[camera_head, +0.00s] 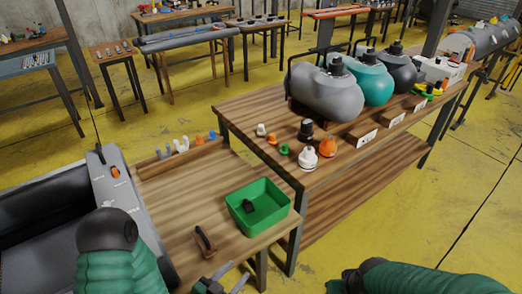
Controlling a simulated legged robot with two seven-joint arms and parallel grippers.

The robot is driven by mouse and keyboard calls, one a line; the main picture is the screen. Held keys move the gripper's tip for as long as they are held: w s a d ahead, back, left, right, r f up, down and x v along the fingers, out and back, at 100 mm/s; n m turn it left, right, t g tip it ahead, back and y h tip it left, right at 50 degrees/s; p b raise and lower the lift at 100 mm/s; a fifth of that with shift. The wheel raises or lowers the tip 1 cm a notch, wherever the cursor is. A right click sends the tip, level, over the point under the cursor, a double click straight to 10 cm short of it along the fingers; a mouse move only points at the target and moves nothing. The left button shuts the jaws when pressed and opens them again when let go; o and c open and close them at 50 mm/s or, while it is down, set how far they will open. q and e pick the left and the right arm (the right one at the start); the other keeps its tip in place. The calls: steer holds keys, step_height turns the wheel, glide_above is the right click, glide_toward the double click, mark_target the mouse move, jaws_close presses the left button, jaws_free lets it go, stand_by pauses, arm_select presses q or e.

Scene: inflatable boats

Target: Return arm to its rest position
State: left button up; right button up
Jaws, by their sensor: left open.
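My left arm (118,268) comes in at the lower left with its green sleeve. The left gripper (236,275) shows at the bottom edge, in front of the near table. Its two grey fingers are apart with nothing visible between them, and its base is partly cut off by the frame. My right arm (425,280) lies along the bottom right edge, and its gripper is out of the picture.
A green bin (240,196) with a small black part (249,206) stands on the near table (170,205). A brown-handled tool (204,241) lies nearby. The long table (255,115) holds valves and three tube sections.

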arm_select(q)
steer(key=s+a+r+n+g+y, duration=0.2)
steer(key=a+g+y, duration=0.1)
steer(key=a, duration=0.3)
steer(key=s+a+r+n+g+y, duration=0.1)
steer(key=a+n+g+y, duration=0.1)
steer(key=a+g+y, duration=0.25)
steer(key=s+r+n+p, duration=0.1)
steer(key=s+r+p, duration=0.1)
steer(key=r+p, duration=0.2)
steer(key=s+a+r+n+g+p, duration=0.1)
steer(key=s+r+p, duration=0.1)
steer(key=r+p, duration=0.3)
steer(key=s+r+n+g+p, duration=0.1)
steer(key=r+p, duration=0.3)
steer(key=r, duration=0.5)
steer(key=shift+s+a, duration=0.2)
steer(key=shift+s, duration=0.7)
steer(key=shift+h, duration=0.25)
